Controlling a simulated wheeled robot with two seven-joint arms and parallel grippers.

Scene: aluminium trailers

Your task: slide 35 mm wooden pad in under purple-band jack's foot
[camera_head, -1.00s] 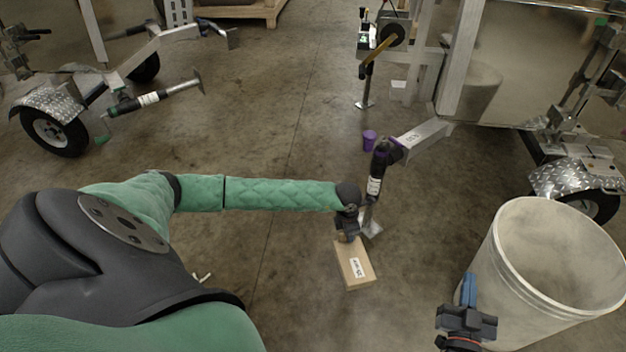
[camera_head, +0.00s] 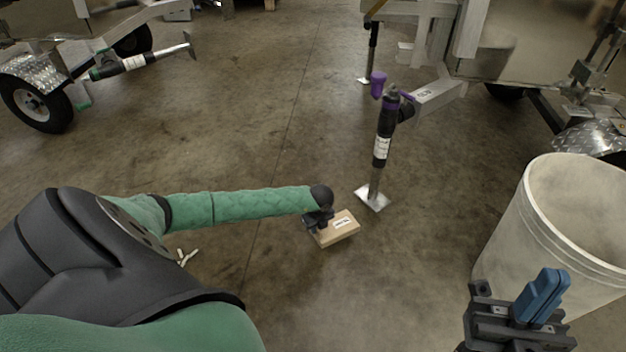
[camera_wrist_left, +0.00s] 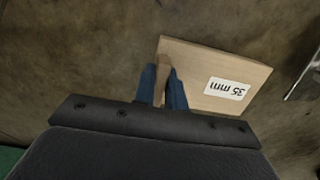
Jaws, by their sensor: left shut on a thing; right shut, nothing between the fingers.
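The wooden pad (camera_head: 341,232) is a light flat block with a white label. In the left wrist view the pad (camera_wrist_left: 205,65) is labelled "35 mm". My left gripper (camera_head: 318,226) is shut on the pad's left edge; its blue fingers (camera_wrist_left: 164,82) pinch it in the left wrist view. The purple-band jack (camera_head: 382,140) stands upright on a trailer arm, its flat metal foot (camera_head: 372,198) low over the floor to the right of and beyond the pad. Pad and foot are apart. I cannot tell the gap under the foot. My right gripper (camera_head: 543,296) is shut and empty at lower right.
A large pale bin (camera_head: 540,220) stands right of the jack, close to my right gripper. A trailer (camera_head: 520,45) is behind the jack. Another trailer with a green-banded jack (camera_head: 135,62) is at upper left. White pieces (camera_head: 186,257) lie on the floor; open floor surrounds the pad.

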